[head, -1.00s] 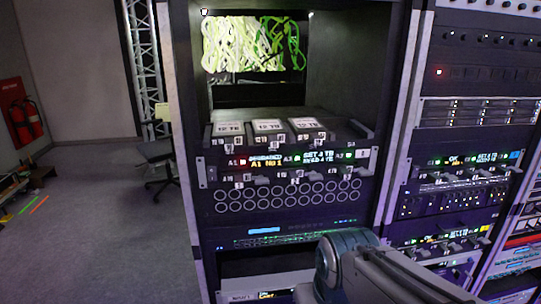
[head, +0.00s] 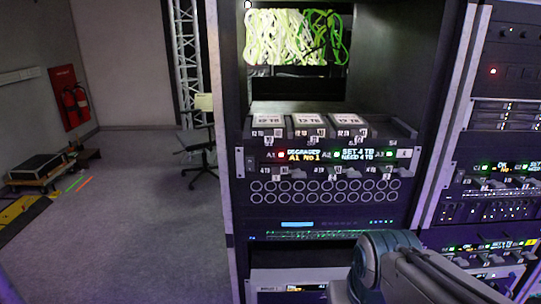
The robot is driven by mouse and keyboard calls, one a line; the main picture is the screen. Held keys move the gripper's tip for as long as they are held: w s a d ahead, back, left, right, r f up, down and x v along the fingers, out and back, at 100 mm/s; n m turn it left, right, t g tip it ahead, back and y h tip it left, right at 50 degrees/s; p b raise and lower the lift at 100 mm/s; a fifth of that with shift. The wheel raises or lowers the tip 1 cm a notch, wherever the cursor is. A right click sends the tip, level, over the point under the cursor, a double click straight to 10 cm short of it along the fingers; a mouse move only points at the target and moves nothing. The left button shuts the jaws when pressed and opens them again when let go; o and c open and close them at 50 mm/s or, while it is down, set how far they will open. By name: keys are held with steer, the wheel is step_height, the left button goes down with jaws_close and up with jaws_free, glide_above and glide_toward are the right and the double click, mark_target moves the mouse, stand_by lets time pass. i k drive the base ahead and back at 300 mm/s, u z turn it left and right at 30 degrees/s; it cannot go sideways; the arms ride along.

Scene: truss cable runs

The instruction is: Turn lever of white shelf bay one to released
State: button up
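A drive shelf (head: 404,153) with a white tag at its right end sits in the dark rack. Its displays read "DEGRADED A1 NO 1" and "SET 4 TB NEED 4 TB". Bay labels A1, A2 and A3 run along its front. Small grey levers stick out just below, the leftmost (head: 297,174) under the A1 side; their exact positions are too small to tell. A red light shows by A1, green ones by A2 and A3. My arm shows at the lower right, below and apart from the shelf. My gripper is not in view.
Several drives labelled 12 TB (head: 308,122) lie on a ledge above the shelf. A similar shelf (head: 500,167) with a blue tag is in the right rack. A chair (head: 199,142) stands left of the rack. The floor (head: 150,235) at left is open.

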mark_target(296, 174)
steer(key=u, duration=0.05)
steer(key=k, duration=1.05)
steer(key=z, duration=1.3)
steer(key=i, duration=1.3)
steer(key=u, duration=0.9)
steer(key=i, duration=0.4)
steer(key=u, duration=0.5)
